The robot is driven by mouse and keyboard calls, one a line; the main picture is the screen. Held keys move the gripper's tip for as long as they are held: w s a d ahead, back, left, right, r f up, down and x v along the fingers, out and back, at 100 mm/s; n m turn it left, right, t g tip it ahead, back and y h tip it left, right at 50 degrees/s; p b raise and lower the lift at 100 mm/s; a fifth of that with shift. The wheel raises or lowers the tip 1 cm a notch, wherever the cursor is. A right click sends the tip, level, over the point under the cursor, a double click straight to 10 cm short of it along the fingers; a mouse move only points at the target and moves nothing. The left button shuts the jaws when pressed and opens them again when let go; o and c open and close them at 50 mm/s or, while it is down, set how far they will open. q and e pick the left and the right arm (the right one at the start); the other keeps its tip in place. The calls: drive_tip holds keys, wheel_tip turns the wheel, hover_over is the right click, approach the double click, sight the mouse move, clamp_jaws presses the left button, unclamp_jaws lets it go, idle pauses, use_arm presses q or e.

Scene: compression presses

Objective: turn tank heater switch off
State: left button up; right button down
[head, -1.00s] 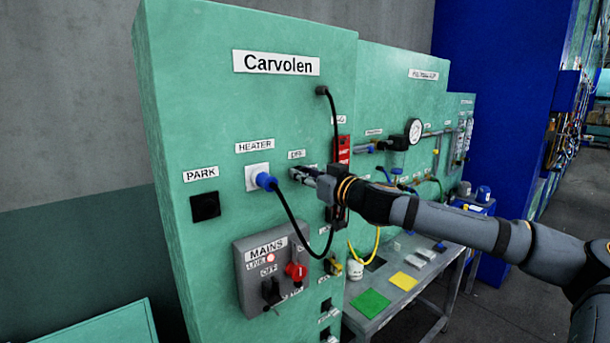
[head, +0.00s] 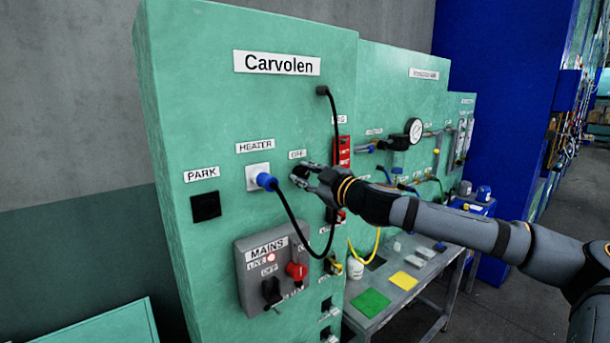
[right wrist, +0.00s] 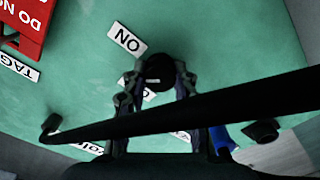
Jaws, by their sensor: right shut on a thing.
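A round black knob (right wrist: 158,66), the heater switch, sits on the green panel between the fingers of my right gripper (right wrist: 158,84) in the right wrist view. A white "ON" label (right wrist: 127,38) is beside it. In the head view my right gripper (head: 304,176) is at the panel, just below a small label (head: 298,154) that seems to read "OFF". Its fingers are shut on the knob and hide most of it there. The exact knob angle is hard to tell. My left gripper is not in view.
A blue plug (head: 266,181) sits in the HEATER socket, left of my gripper. Its black cable (head: 291,215) loops below the gripper and crosses the right wrist view. A red tag holder (head: 344,150) is right.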

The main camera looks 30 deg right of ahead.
drive_tip(key=n, duration=0.4)
drive_tip(key=shift+f+n, duration=0.2)
drive_tip(key=shift+n, duration=0.1)
drive_tip(key=shift+a+n+b, duration=0.1)
drive_tip(key=shift+n+b, duration=0.7)
drive_tip(key=shift+n, duration=1.8)
drive_tip(key=c, duration=1.1)
unclamp_jaws()
drive_tip(key=shift+o, duration=0.2)
